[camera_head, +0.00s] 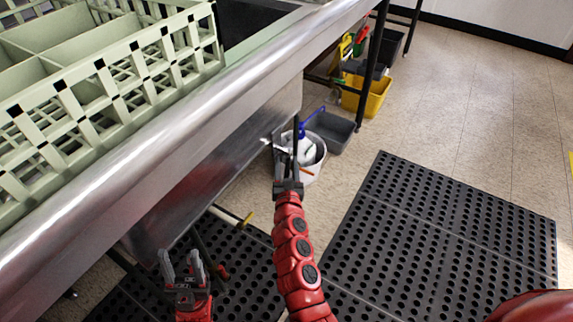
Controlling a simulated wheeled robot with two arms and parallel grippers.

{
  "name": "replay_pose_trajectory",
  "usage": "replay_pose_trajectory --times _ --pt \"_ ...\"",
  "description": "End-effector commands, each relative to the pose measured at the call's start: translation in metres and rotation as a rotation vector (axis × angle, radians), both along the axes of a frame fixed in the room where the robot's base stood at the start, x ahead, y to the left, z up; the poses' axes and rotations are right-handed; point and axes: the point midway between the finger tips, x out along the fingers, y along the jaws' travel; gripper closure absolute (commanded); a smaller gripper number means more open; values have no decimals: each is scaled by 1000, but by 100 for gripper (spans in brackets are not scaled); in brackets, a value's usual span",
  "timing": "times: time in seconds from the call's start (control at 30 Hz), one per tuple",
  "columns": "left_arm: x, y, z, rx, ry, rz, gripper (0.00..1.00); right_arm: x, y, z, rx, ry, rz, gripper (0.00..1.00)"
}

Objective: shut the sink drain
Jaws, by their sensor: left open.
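The sink's steel front and underside (210,150) run diagonally across the left half. Below its lower edge a thin metal rod with a yellow end (246,219) sticks out; it may be the drain lever, but I cannot tell its setting. A small red part (222,271) shows lower on a dark pipe. The drain itself is hidden. My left gripper (184,266) is open and empty at the lower left, with its fingers pointing up, below and left of the yellow end. My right gripper (286,150) is at the centre with its fingers apart, beside the steel front.
A pale green dish rack (120,80) stands on the counter at upper left. A white bucket with a spray bottle (309,167), a grey tub (332,131) and a yellow bucket (368,98) stand on the floor. A black perforated mat (440,240) covers clear floor at right.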

Motion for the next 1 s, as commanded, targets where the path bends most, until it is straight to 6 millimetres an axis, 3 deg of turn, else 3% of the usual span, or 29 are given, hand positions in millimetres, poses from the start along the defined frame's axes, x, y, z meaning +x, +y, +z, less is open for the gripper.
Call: replay_pose_trajectory --times 0.13,0.3,0.4,1.0 --pt "0 0 0 0 0 0 50 0 0 0 0 0 0 56" --pt "0 0 0 -1 0 0 50 0 0 0 -1 1 0 86" --pt "0 0 0 -1 0 0 50 0 0 0 -1 1 0 100" --pt "0 0 0 -1 0 0 50 -1 0 -1 -1 1 0 100"
